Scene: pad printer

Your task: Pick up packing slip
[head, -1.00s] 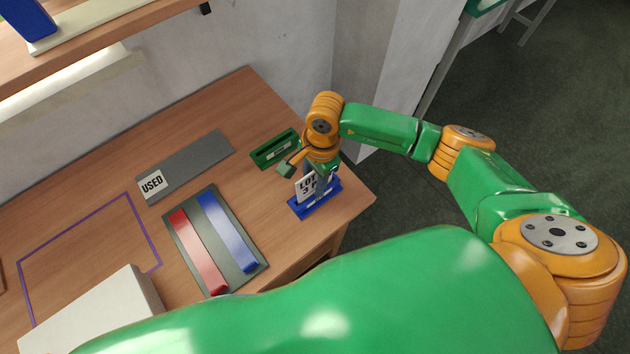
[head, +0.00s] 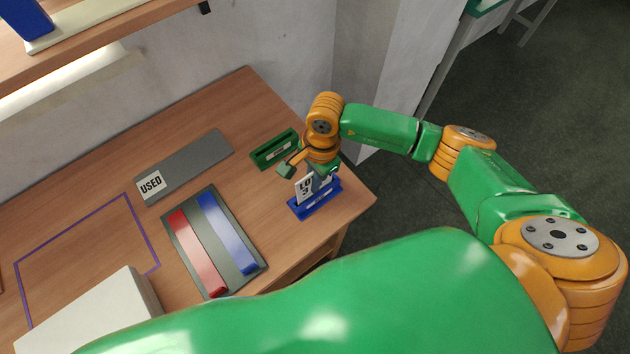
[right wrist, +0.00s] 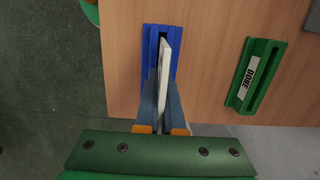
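The packing slip, a white upright card marked "LOT 31" (head: 303,189), stands in a slotted blue holder (head: 316,204) at the desk's right corner. My right gripper (head: 321,184) is at the slip, pointing down, and one finger covers part of its lettering. In the right wrist view the two blue-grey fingers (right wrist: 162,100) lie on either side of the slip (right wrist: 165,62), very close to its faces. Whether they press on it I cannot tell. The slip's lower edge is still in the holder (right wrist: 150,50). My left gripper is not in view.
A green holder labelled "DONE" (right wrist: 251,80) lies beside the blue one. A grey "USED" mat (head: 195,160), a grey tray with red and blue bars (head: 183,225) and a white box (head: 95,315) are further left. A wall stands behind the desk.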

